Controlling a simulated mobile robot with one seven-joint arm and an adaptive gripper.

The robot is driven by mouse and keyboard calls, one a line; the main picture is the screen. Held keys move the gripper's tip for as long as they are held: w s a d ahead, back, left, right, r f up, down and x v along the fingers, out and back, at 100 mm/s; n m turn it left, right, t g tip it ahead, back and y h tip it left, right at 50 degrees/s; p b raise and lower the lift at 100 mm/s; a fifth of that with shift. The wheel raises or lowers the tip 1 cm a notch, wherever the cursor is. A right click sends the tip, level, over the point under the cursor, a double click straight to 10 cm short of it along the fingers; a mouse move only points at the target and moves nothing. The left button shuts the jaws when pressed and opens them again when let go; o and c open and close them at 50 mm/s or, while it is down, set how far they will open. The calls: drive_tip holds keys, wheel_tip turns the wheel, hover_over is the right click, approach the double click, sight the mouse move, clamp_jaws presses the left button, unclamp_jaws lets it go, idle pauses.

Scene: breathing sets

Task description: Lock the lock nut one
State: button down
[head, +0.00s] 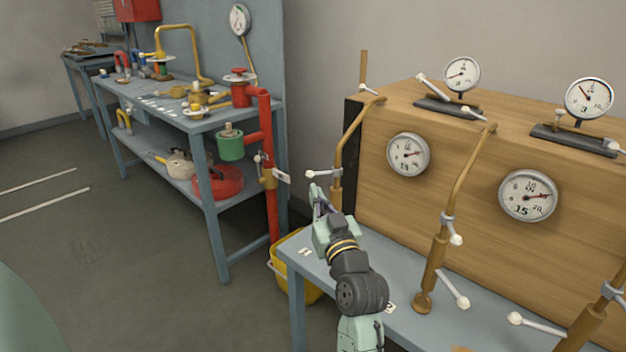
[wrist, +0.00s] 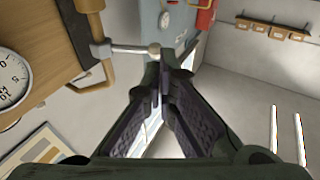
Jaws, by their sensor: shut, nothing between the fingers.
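A lock nut handle with a pale ball end (head: 324,173) sits on the brass pipe (head: 349,140) at the left end of the wooden box. It also shows in the wrist view as a grey bar with a round end (wrist: 130,49), left of and close to the fingertips. Similar lock nut handles sit on the middle pipe (head: 453,232) and the right pipe (head: 608,293); no label shows which is number one. My gripper (head: 316,193) is shut and empty, just below the left handle's ball end. I cannot tell whether the fingertips (wrist: 166,62) touch it.
The wooden box (head: 460,170) with gauges stands on a blue-grey table (head: 390,265). Loose ball-ended handles stick out over the tabletop. A red pipe stand (head: 266,170) and a yellow bucket (head: 302,283) are left of my gripper. Open floor lies further left.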

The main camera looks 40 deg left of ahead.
sight(307, 175)
drive_tip(key=p+x, duration=0.1)
drive_tip(key=x, duration=0.3)
drive_tip(key=shift+w, duration=0.1)
drive_tip(key=shift+a, duration=0.1)
drive_tip(key=shift+b+x, duration=0.45)
drive_tip(key=shift+x, duration=0.35)
drive_tip(key=shift+a+r, duration=0.1)
drive_tip(key=shift+s, duration=0.2)
